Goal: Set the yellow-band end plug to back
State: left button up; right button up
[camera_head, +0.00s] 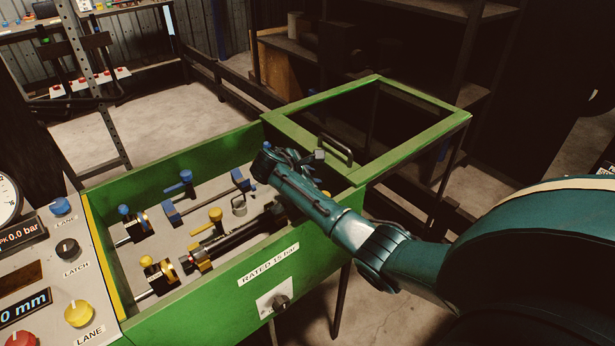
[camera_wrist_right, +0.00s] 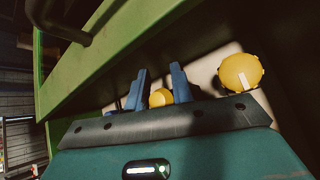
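Inside the green box (camera_head: 190,301), yellow-marked fittings sit toward the front: one with a yellow top (camera_head: 148,262) at the left end and a yellow knob (camera_head: 215,214) near the middle. I cannot tell for sure which yellow part is the end plug. In the right wrist view my right gripper (camera_wrist_right: 159,90) is open. A yellow rounded part (camera_wrist_right: 161,98) shows between the fingers, apparently beyond them, and a larger yellow knob (camera_wrist_right: 241,72) is at right. My left gripper is out of view.
The box's framed lid (camera_head: 420,147) stands open at the back right, with a dark handle (camera_head: 336,150). Blue-topped fittings (camera_head: 186,178) line the box's back side. A control panel (camera_head: 75,250) with knobs stands at the left. A dark hose or bar (camera_head: 235,237) lies along the front.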

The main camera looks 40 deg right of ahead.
jog(key=shift+o, duration=0.5)
jog(key=shift+d, duration=0.1)
jog(key=shift+a+r, duration=0.25)
jog(key=shift+a, duration=0.15)
jog(key=v, duration=1.2)
jog(key=shift+s+r, duration=0.1)
